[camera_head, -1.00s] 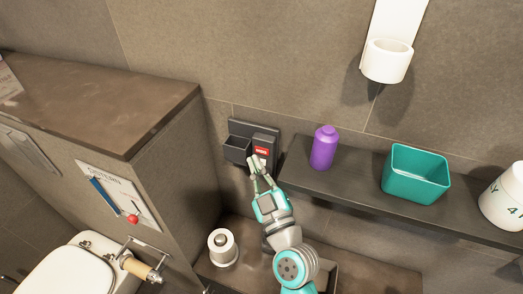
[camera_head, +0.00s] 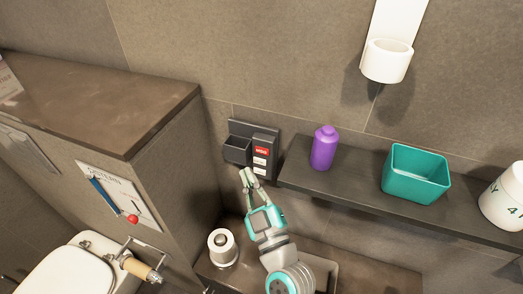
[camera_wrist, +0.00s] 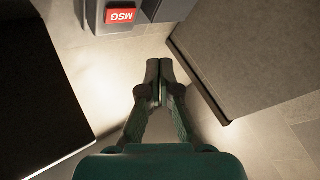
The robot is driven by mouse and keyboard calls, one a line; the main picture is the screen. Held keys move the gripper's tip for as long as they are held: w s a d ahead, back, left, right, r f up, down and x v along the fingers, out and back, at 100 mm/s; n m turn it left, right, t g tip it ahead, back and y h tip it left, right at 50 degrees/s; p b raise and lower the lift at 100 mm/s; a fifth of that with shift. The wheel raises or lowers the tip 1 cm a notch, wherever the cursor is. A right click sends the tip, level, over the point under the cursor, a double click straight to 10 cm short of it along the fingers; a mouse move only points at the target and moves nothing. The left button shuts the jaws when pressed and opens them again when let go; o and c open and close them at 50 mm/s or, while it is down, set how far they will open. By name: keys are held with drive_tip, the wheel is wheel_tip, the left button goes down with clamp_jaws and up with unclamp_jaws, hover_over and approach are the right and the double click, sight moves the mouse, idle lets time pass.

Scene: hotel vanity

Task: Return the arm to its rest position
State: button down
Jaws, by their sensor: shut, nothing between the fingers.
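My gripper (camera_head: 246,174) is in the middle of the head view, in front of the wall and just below a dark wall-mounted holder (camera_head: 238,150). Its fingers are together with nothing between them. In the wrist view the closed fingertips (camera_wrist: 159,68) point toward the wall, apart from anything.
A dark shelf (camera_head: 335,186) at right carries a purple bottle (camera_head: 324,148), a teal bin (camera_head: 416,174) and a white container (camera_head: 505,197). A white paper roll (camera_head: 222,248) stands below left. A brown-topped partition (camera_head: 95,98) and a toilet (camera_head: 68,270) are at left.

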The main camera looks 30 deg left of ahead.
idle(0.3)
drive_tip(key=s+d+f+m+t+h, duration=0.1)
drive_tip(key=s+d+f+m+h, duration=0.15)
drive_tip(key=d+f, duration=0.5)
drive_tip(key=s+d+f+m+t+h, duration=0.1)
drive_tip(key=d+f+m+t+h, duration=0.2)
drive_tip(key=d, duration=0.7)
drive_tip(key=s+d+f+m+h, duration=0.2)
drive_tip(key=d+f+m+h, duration=0.15)
drive_tip(key=d+f, duration=0.4)
drive_tip(key=s+d+f+m+h, duration=0.1)
drive_tip(key=s+d+m+h, duration=0.4)
drive_tip(key=s+d, duration=0.7)
drive_tip(key=s+d+r+m+h, duration=0.2)
drive_tip(key=s+d+h, duration=0.2)
drive_tip(key=s, duration=0.7)
drive_tip(key=d, duration=0.2)
drive_tip(key=shift+d+r+m+g, duration=0.25)
drive_tip(key=shift+d+m+g, duration=0.1)
drive_tip(key=shift+m+g, duration=0.05)
